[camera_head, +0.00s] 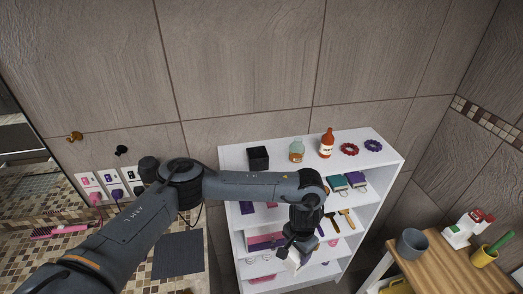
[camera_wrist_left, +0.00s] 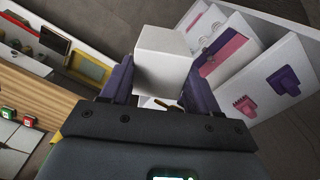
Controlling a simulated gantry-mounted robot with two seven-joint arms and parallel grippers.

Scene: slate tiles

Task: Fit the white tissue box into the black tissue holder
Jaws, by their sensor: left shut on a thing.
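My left gripper (camera_wrist_left: 160,88) is shut on the white tissue box (camera_wrist_left: 165,62), a plain white cube held between its two fingers in the left wrist view. In the head view, my left arm reaches across and bends down in front of the shelf unit. The white tissue box (camera_head: 293,260) shows partly there, below the wrist and in front of the lower shelves. The black tissue holder (camera_head: 258,158), a dark cube, stands on the left of the unit's top, behind my arm and well above the box. Its opening cannot be made out. My right gripper is not in view.
The white shelf unit (camera_head: 378,158) also bears a glass bottle (camera_head: 296,151), an orange bottle (camera_head: 327,144) and red and purple rings on top. Hair tools and books fill its lower shelves. A wooden table (camera_head: 440,266) with a grey cup (camera_head: 411,243) stands at the right.

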